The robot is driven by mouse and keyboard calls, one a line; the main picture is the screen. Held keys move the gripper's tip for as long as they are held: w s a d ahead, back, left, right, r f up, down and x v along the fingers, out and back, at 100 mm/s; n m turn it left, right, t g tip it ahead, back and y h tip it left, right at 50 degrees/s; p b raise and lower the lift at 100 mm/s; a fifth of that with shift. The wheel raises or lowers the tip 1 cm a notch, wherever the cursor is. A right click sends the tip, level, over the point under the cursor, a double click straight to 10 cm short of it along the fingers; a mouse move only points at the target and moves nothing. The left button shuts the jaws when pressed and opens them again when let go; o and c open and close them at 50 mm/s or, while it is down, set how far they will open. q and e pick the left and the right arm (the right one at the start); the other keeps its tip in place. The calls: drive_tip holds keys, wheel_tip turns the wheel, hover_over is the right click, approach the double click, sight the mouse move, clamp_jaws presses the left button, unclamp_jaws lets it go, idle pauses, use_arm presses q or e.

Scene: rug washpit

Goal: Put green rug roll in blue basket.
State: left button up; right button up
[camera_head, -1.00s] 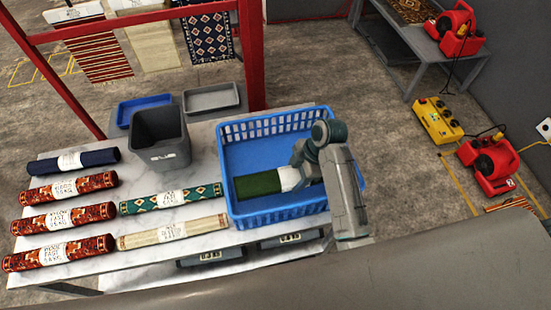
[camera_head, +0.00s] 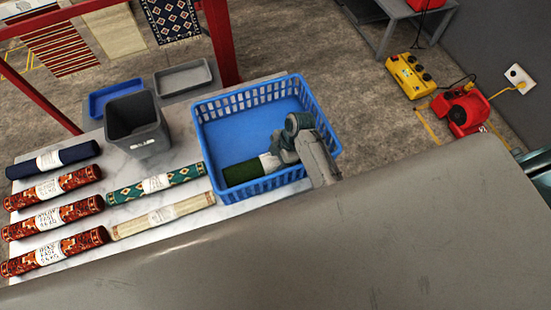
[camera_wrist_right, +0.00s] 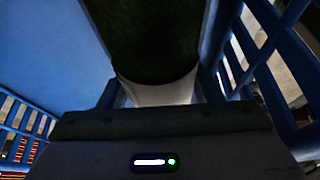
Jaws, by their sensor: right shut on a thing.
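The green rug roll (camera_head: 241,171) with its white label band is inside the blue basket (camera_head: 262,189), low down by the near wall. My right gripper (camera_head: 276,160) reaches into the basket and is shut on the roll at its white band. In the right wrist view the dark green roll (camera_wrist_right: 150,40) points away from the jaws, with basket walls (camera_wrist_right: 268,60) on both sides. Whether the roll rests on the basket floor cannot be told. The roll's right end is hidden by my gripper. My left gripper is not in view.
Left of the basket on the marble table (camera_head: 178,139) lie a teal patterned roll (camera_head: 156,184), a cream roll (camera_head: 162,216), a navy roll (camera_head: 53,159) and several red rolls (camera_head: 54,217). A grey bin (camera_head: 137,125) stands left of the basket. A red post (camera_head: 219,40) rises behind.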

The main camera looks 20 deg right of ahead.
drive_tip(key=shift+f, duration=0.1)
drive_tip(key=o, duration=1.2)
drive_tip(key=shift+o, duration=1)
drive_tip(key=b+v, duration=0.2)
drive_tip(key=v, duration=0.9)
drive_tip(key=shift+d+b, duration=0.1)
drive_tip(key=shift+b, duration=0.2)
drive_tip(key=shift+d+r, duration=0.15)
drive_tip(key=shift+r, duration=0.45)
drive_tip(key=shift+d, duration=0.1)
